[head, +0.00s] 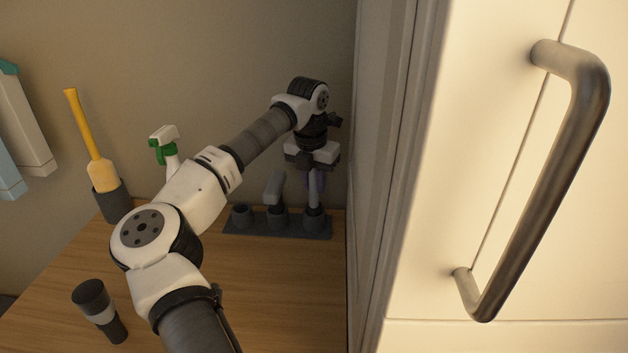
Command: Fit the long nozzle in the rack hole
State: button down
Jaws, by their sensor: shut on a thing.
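The dark grey rack (232,229) lies on the wooden table near the back wall, with three raised round holders in a row. My gripper (315,172) points down over the right holder (314,222). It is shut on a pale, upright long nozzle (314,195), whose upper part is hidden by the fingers. The nozzle's lower end meets the mouth of the right holder; I cannot tell how deep it sits. Another light grey nozzle (273,188) with a bent top stands in the middle holder. The left holder (241,214) looks empty.
A tall white cabinet (450,200) with a big metal handle (555,190) closes off the right side, close to the rack. The table front is clear.

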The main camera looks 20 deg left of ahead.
jog(key=c, duration=1.2)
grip_release()
jog(key=shift+o, duration=0.2)
jog(key=shift+r, duration=0.1)
notch_tip(320, 180, up, 14)
jog(key=s+b, duration=0.1)
jog(key=b, duration=0.1)
jog(key=shift+s+f, duration=0.2)
jog(key=shift+s, duration=0.15)
jog(key=shift+a, duration=0.1)
